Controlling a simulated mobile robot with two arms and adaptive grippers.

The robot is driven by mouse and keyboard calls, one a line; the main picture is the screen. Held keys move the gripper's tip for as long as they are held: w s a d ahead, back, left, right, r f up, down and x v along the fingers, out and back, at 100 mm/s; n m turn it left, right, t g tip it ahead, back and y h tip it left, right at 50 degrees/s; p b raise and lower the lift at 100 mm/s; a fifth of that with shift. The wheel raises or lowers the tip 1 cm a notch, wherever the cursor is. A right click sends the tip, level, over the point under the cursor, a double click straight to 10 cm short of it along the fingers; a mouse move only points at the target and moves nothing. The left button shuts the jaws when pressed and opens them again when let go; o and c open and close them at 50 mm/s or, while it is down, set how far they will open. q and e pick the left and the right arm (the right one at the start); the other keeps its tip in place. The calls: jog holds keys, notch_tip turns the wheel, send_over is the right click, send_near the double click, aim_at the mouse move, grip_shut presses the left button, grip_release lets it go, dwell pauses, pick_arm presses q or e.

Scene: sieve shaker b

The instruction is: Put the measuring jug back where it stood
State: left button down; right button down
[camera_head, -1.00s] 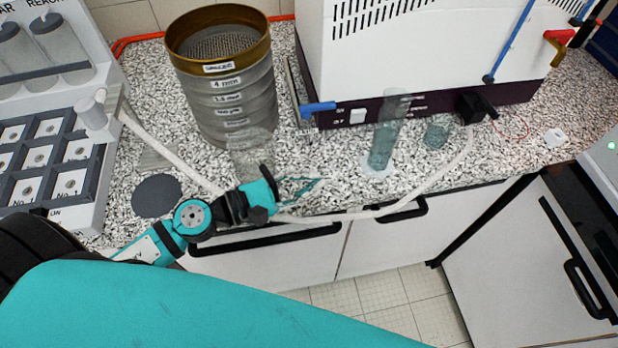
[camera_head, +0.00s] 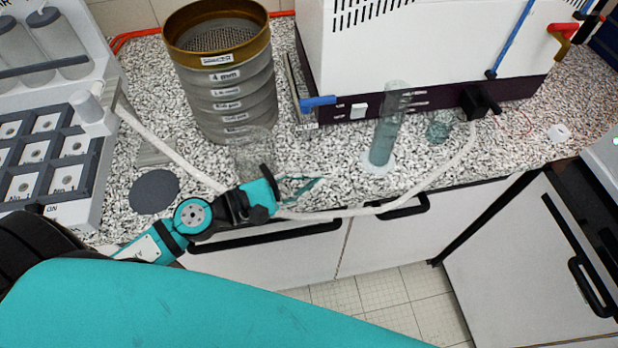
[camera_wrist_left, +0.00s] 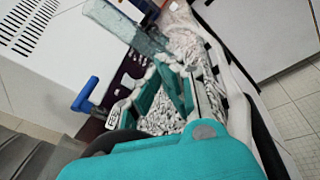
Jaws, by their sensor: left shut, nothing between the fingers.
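A clear glass vessel, which I take to be the measuring jug (camera_head: 254,148), stands on the speckled counter in front of the sieve stack. My left gripper's wrist partly hides its lower part in the head view. My left gripper (camera_head: 316,182) is shut and empty, its teal fingers pointing right over the counter's front edge. The fingers also show in the left wrist view (camera_wrist_left: 172,82), where I cannot make out the jug. In the head view the gripper is in front of and to the right of the jug; I cannot tell if they touch. My right gripper is out of view.
A sieve stack (camera_head: 224,90) stands behind the jug. A tall glass cylinder (camera_head: 385,135) and a small beaker (camera_head: 439,128) stand right of it before the white machine (camera_head: 400,40). A pale hose (camera_head: 440,172) crosses the counter. A dark disc (camera_head: 154,192) lies at left.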

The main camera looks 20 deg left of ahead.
aim_at(262, 172)
pick_arm(q)
jog(key=shift+f, duration=0.25)
jog(key=c, duration=1.4)
grip_release()
jog(key=shift+r, duration=0.1)
jog(key=f+v, duration=0.1)
jog(key=v, duration=1.1)
jog(key=shift+r, duration=0.4)
